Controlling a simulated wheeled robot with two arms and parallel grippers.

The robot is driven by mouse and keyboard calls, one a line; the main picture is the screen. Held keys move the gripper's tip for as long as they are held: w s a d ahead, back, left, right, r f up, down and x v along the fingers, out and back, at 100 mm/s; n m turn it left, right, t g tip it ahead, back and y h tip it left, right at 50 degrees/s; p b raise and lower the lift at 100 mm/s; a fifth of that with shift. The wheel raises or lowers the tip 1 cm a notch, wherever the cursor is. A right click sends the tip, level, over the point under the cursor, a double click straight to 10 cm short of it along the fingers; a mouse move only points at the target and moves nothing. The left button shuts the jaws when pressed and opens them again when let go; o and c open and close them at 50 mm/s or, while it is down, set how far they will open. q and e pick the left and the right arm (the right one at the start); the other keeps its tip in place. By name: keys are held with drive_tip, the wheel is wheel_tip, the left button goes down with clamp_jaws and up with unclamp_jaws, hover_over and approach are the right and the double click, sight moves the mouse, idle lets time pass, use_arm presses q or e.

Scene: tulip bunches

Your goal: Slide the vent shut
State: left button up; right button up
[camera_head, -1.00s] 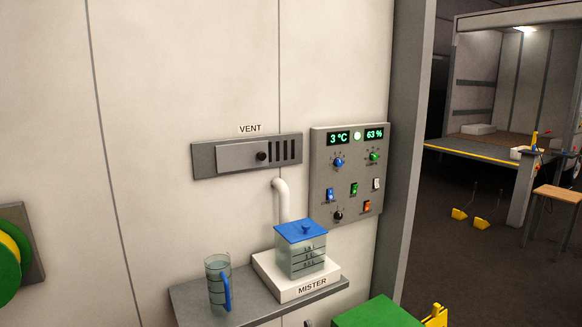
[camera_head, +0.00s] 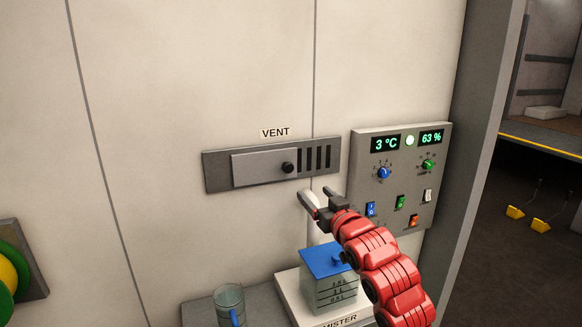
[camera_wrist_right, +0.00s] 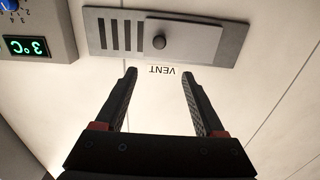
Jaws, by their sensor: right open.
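The vent (camera_head: 218,172) is a dark grey plate on the wall under a VENT label. Its lighter grey sliding panel (camera_head: 258,168) with a round black knob (camera_head: 288,168) covers the left part, and several dark slots (camera_head: 314,158) show open to the right of the knob. My right gripper (camera_head: 318,198) is open and empty, below and right of the knob. In the right wrist view the picture is upside down: the knob (camera_wrist_right: 159,42) and vent (camera_wrist_right: 222,45) lie beyond the open fingers (camera_wrist_right: 158,75), apart from them. My left gripper is not in view.
A control panel (camera_head: 362,150) with displays, knobs and switches is right of the vent. Below my right arm, a mister (camera_head: 290,299) with a blue-lidded tank (camera_head: 328,262) and a jug (camera_head: 228,299) stand on a shelf. A green and yellow reel (camera_head: 12,265) is at far left.

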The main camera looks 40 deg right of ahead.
sight(289, 168)
drive_tip(key=p+x, duration=0.5)
drive_tip(key=x, duration=1)
drive_tip(key=shift+w+r, duration=0.2)
drive_tip(key=shift+w, duration=0.05)
drive_tip(key=shift+w+d+f+p, duration=0.15)
drive_tip(key=shift+w+p, duration=0.05)
drive_tip(key=shift+w, duration=0.2)
drive_tip(key=shift+w+d+f+p, duration=0.1)
drive_tip(key=shift+w+p, duration=0.1)
drive_tip(key=shift+w, duration=0.25)
clamp_jaws()
